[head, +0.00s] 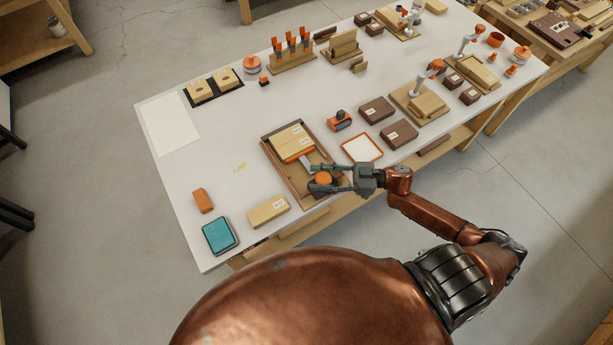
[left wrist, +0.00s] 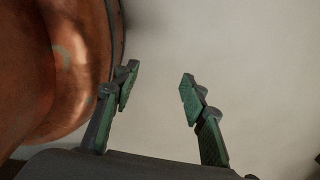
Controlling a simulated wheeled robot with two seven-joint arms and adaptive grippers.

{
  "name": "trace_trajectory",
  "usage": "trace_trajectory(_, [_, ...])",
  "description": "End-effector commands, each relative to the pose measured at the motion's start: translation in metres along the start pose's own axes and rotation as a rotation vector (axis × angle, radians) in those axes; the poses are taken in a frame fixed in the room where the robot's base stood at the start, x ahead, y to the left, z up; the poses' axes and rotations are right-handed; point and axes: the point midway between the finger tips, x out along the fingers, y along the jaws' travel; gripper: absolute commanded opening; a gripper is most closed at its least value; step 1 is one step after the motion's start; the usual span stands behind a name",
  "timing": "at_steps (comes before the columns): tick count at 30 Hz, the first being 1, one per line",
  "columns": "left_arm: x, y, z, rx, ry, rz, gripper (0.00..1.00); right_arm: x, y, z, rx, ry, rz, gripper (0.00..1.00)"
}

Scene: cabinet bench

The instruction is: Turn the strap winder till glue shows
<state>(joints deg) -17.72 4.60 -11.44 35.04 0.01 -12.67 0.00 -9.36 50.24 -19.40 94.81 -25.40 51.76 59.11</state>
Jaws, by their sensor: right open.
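The strap winder appears to be the round orange knob (head: 323,178) at the near end of a wooden tray (head: 278,170). A light wood block with a white label (head: 289,137) lies in the tray, with an orange and pale strip (head: 299,156) across its near edge. My right gripper (head: 315,178) is open, with one finger on each side of the knob. I cannot tell whether the fingers touch it. No glue can be made out at this size. My left gripper (left wrist: 155,90) is open and empty over bare floor in the left wrist view.
A labelled wood block (head: 268,211), a teal-topped box (head: 220,236) and an orange block (head: 203,201) lie left of the tray. An orange-rimmed white tray (head: 362,148) and dark boxes (head: 398,133) stand to the right. The tabletop (head: 225,150) left of the wooden tray is mostly clear.

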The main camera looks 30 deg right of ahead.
Motion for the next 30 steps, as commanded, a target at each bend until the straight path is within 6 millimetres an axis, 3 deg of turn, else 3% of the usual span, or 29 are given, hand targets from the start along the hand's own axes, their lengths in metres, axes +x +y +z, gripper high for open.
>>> trace_trajectory(7, [0.001,-0.001,-0.011,0.003,0.014,0.0,0.4,0.032,0.001,0.0,0.001,0.002,0.003,0.41])
trace_trajectory(12, [0.001,-0.001,-0.022,0.004,0.028,-0.001,0.4,0.038,0.0,0.0,0.002,0.0,0.004,0.41])
trace_trajectory(19, [0.001,-0.001,-0.02,0.004,0.026,0.0,0.4,0.038,0.0,0.0,0.001,0.0,0.004,0.41])
trace_trajectory(30, [0.001,0.0,-0.013,0.003,0.016,0.0,0.4,0.038,0.001,0.0,0.001,0.0,0.005,0.16])
